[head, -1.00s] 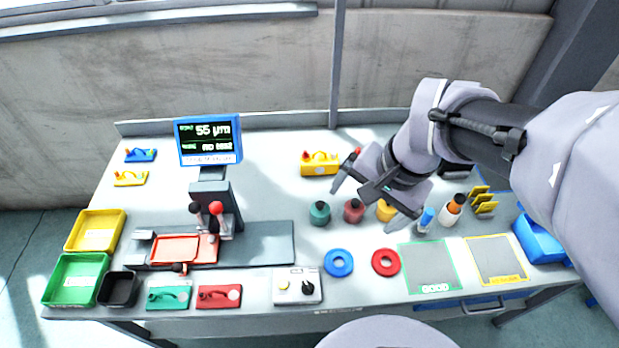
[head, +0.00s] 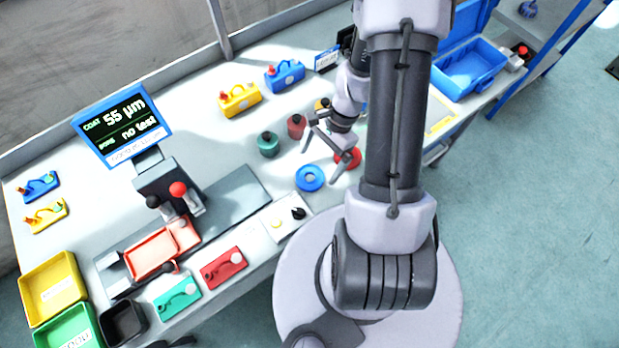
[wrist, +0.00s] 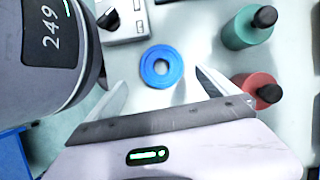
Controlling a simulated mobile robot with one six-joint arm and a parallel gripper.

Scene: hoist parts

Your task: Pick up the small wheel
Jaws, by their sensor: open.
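Two flat ring-shaped wheels lie on the bench, a blue wheel (head: 309,178) and a red wheel (head: 349,160); I cannot tell which is the small one. My gripper (head: 325,149) is open and empty above the bench near both wheels. In the head view a finger overlaps part of the red wheel. In the wrist view the blue wheel (wrist: 161,66) shows ahead, between and beyond the open fingers of my gripper (wrist: 160,80). It lies flat with its centre hole visible. The red wheel does not show in the wrist view.
A green bottle (head: 268,145) and a red bottle (head: 296,126) stand behind the wheels. A white control box (head: 283,217) is left of the blue wheel. A gauge stand with a display (head: 122,125), trays and handled blocks fill the left. A blue case (head: 468,68) stands at right.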

